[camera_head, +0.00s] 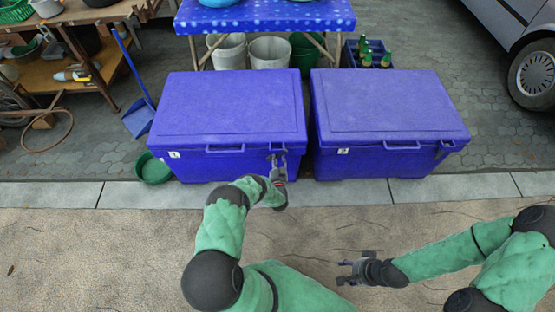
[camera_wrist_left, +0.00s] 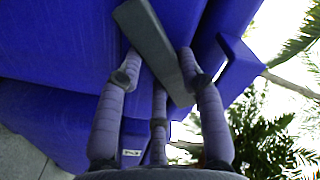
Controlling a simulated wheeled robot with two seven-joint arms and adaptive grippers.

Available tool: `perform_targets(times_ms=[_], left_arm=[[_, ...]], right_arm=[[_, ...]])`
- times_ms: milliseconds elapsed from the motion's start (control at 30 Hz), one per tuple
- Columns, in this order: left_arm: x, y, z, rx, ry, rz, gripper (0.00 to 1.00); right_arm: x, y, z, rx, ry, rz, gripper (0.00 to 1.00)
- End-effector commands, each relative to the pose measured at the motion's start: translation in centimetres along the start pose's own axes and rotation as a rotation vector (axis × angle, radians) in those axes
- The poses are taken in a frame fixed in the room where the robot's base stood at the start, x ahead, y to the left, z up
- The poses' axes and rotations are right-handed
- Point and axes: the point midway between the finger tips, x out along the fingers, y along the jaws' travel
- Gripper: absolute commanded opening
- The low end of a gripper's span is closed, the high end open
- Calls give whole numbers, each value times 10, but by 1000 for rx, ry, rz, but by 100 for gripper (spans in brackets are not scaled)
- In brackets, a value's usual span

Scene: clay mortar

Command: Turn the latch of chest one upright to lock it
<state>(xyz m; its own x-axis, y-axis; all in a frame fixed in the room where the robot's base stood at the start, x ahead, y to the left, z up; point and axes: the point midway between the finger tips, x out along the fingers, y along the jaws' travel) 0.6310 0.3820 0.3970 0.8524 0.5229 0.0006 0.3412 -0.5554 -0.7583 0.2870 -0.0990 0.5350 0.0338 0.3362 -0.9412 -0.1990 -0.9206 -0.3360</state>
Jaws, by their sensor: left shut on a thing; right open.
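Two closed blue chests stand side by side in the head view. I take the left one, with a small white label on its front, as chest one (camera_head: 230,105); the label's number is too small to read surely. Its latch (camera_wrist_left: 153,45) is a dark grey bar, slanted across the left wrist view, near the right end of the chest's front. My left gripper (camera_head: 278,160) is at that latch, its fingers (camera_wrist_left: 163,72) closed around the bar from both sides. My right gripper (camera_head: 347,270) is open and empty, low over the paving, apart from the chests.
The other blue chest (camera_head: 388,105) stands close on the right, with a narrow gap between. A green basin (camera_head: 153,169) and a blue long-handled dustpan (camera_head: 139,118) are left of chest one. A blue-clothed table (camera_head: 265,18) stands behind. The ground in front is clear.

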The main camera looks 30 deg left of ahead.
Motion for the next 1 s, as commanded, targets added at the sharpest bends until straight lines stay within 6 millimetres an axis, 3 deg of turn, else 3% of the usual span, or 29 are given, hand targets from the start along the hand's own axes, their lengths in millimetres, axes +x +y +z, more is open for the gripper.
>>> perform_targets(times_ms=[600, 1000], left_arm=[[0, 0, -3, -573, -2, 2, 5], [0, -2, -5, -812, -1, 1, 5]], right_arm=[[0, 0, 0, 0, 0, 0, 53], [0, 0, 0, 0, 0, 0, 53]])
